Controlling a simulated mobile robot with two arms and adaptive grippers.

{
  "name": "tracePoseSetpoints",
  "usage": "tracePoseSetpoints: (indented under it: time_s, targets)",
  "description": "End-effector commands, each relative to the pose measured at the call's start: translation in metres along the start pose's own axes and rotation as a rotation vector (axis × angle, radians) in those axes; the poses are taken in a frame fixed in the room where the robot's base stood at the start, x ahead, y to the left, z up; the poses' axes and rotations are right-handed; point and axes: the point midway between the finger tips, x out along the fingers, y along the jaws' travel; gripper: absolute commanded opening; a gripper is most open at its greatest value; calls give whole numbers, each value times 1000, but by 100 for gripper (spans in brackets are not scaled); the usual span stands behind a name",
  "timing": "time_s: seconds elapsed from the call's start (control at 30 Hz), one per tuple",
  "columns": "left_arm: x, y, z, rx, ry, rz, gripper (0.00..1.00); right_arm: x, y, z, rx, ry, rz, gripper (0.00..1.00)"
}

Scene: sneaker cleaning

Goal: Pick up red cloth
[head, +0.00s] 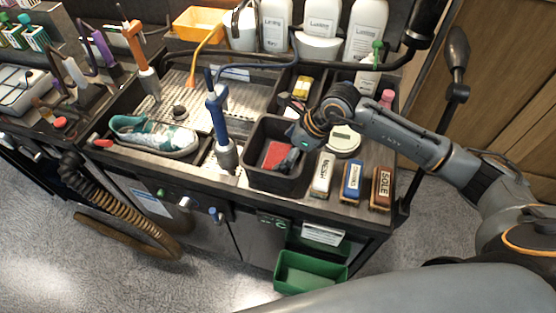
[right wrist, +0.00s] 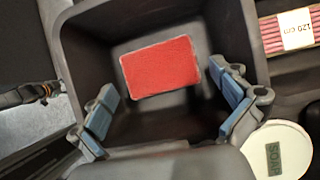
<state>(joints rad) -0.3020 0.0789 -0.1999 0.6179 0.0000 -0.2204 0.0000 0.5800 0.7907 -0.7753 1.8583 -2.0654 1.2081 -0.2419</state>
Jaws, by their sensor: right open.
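The red cloth (head: 275,155) lies flat on the floor of a black bin (head: 270,182). In the right wrist view, the cloth (right wrist: 160,67) is a red rectangle with a pale edge, near the middle of the bin. My right gripper (head: 291,158) is over the bin, pointing down into it. In the right wrist view, its blue-padded fingers (right wrist: 168,112) are spread wide on either side below the cloth, with nothing between them. How far above the cloth they are is hard to tell. My left gripper does not show.
Three labelled brushes, white (head: 322,175), blue (head: 352,180) and brown (head: 382,187), stand right of the bin. A round soap tin (head: 343,141) sits close behind them. A sneaker (head: 155,135) and a blue-handled tool (head: 219,125) are to the left. A green bin (head: 311,272) is below.

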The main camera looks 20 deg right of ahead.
Motion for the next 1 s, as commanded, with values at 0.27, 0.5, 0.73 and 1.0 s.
tracePoseSetpoints:
  time_s: [0.27,0.5,0.73,1.0]
  targets:
    - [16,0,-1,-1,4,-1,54,34,0,0,0,-1,-1,100]
    - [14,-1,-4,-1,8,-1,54,33,0,0,0,-1,-1,84]
    - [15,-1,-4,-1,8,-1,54,33,0,0,0,-1,-1,63]
    - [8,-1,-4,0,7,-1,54,24,0,5,0,-1,-1,62]
